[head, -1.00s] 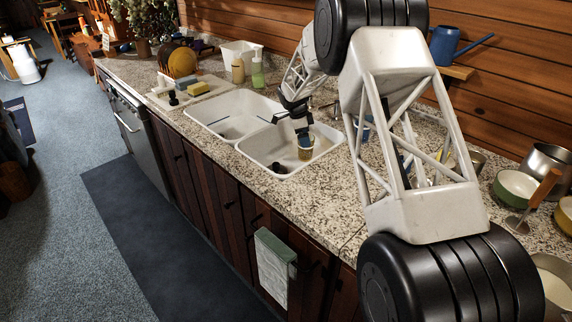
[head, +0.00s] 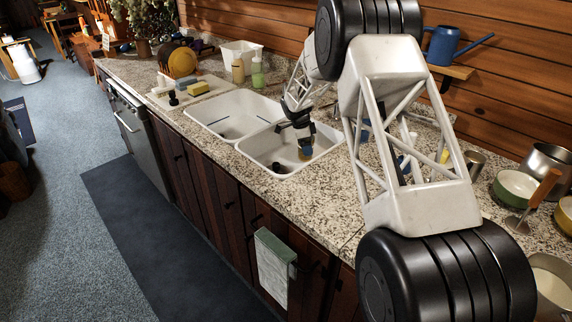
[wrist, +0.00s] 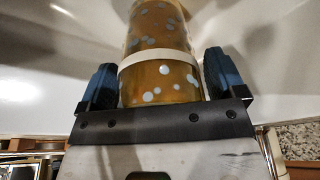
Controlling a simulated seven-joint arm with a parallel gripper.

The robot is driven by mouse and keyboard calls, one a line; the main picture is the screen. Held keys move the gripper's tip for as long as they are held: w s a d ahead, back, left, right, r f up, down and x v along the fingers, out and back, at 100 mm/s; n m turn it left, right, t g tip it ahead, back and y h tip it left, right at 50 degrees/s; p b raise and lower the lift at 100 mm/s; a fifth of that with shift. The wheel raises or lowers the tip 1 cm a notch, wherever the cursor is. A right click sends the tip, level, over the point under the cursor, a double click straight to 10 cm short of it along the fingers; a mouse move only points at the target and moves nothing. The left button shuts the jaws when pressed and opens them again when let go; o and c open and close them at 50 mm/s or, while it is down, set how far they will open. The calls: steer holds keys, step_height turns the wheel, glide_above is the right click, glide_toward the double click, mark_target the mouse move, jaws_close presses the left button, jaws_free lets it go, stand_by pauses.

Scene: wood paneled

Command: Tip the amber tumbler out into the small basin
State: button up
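The amber tumbler (wrist: 158,84), dotted with pale spots and ringed by a light band, sits between the two blue fingers of my gripper (wrist: 160,82) in the wrist view. Both fingers press against its sides. In the head view my gripper (head: 303,146) is low over the right-hand basin (head: 262,146) of the white double sink.
The left-hand basin (head: 222,110) lies beside it, past a divider. A tray with a yellow sponge (head: 197,88), a green bottle (head: 257,73) and a white tub (head: 241,52) stand behind the sink. Pots and a green bowl (head: 516,187) are on the right counter.

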steer(key=shift+r, duration=0.1)
steer(key=c, duration=1.1)
steer(key=shift+r, duration=2.5)
steer(key=shift+c, duration=0.2)
